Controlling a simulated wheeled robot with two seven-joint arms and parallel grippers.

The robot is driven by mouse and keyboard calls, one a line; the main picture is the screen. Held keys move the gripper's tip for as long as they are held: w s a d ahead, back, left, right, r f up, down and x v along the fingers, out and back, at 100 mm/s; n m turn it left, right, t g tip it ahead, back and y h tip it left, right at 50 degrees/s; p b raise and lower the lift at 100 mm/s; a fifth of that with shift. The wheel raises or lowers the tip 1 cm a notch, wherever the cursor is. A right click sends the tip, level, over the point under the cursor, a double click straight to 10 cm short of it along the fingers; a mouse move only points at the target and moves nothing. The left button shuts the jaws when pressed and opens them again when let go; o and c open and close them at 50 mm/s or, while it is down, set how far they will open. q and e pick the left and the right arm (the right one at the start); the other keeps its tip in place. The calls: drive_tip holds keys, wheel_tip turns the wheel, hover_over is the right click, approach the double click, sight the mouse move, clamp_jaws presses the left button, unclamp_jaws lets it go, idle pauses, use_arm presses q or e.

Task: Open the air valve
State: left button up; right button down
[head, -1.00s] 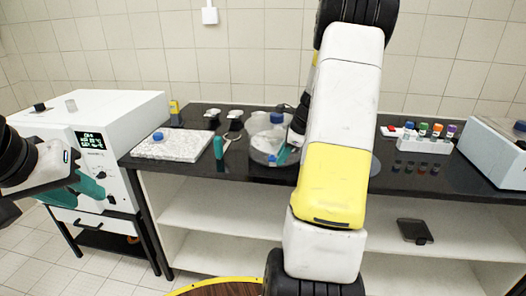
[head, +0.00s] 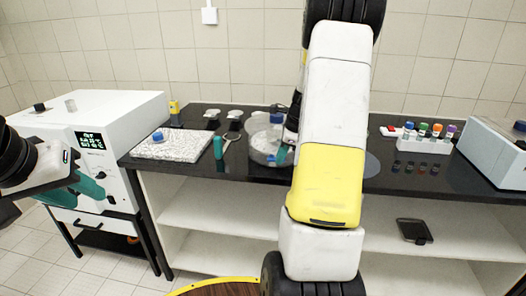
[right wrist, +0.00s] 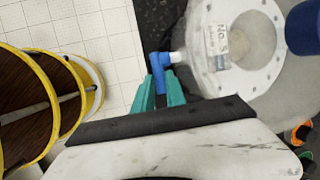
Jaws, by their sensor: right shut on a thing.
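The air valve has a blue handle (right wrist: 158,68) on a short white stub at the side of a clear round vessel (right wrist: 240,50), seen in the right wrist view. My right gripper (right wrist: 159,88) has its teal fingers on both sides of the handle's lower arm and is shut on it. The handle's lower arm lies across the stub. In the head view the vessel (head: 262,142) with a blue cap (head: 276,118) stands on the black counter, partly behind my right arm. My left gripper (head: 90,187) hangs in front of the white device; its finger gap is unclear.
The white device (head: 140,110) with a display stands at left. A speckled slab (head: 180,146), a teal-handled tool (head: 218,147) and small scoops lie left of the vessel. A rack of colored-cap vials (head: 425,144) stands right. Open shelves lie below the counter.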

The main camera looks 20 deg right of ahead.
sight(269, 149)
drive_tip(key=g+h, duration=0.1)
drive_tip(key=w+a+r+g+h, duration=0.1)
drive_tip(key=h, duration=0.1)
drive_tip(key=shift+a+n, duration=0.2)
drive_tip(key=shift+n, duration=0.1)
drive_tip(key=h, duration=0.1)
drive_tip(key=g+h, duration=0.1)
drive_tip(key=a+g+h, duration=0.1)
drive_tip(key=shift+w+r+h, duration=0.3)
drive_tip(key=shift+r, duration=0.05)
drive_tip(key=g+h, duration=0.1)
drive_tip(key=w+a+g+h, duration=0.1)
drive_tip(key=h, duration=0.1)
drive_tip(key=shift+a+n+h, duration=0.15)
drive_tip(key=shift+n+h, duration=0.15)
drive_tip(key=shift+w+a+f+g+h, duration=0.15)
drive_tip(key=shift+a+g+h, duration=0.25)
drive_tip(key=shift+h, duration=0.4)
drive_tip(key=shift+w+a+f+g+h, duration=0.1)
drive_tip(key=shift+a+g+h, duration=0.1)
drive_tip(key=shift+g+h, duration=0.45)
drive_tip(key=shift+h, duration=0.35)
drive_tip(key=c, duration=1.6)
unclamp_jaws()
drive_tip(key=shift+c, duration=0.2)
drive_tip(key=shift+a, duration=0.1)
drive_tip(key=v, duration=0.7)
drive_tip(key=shift+a, duration=0.3)
drive_tip(key=shift+w+r, duration=0.1)
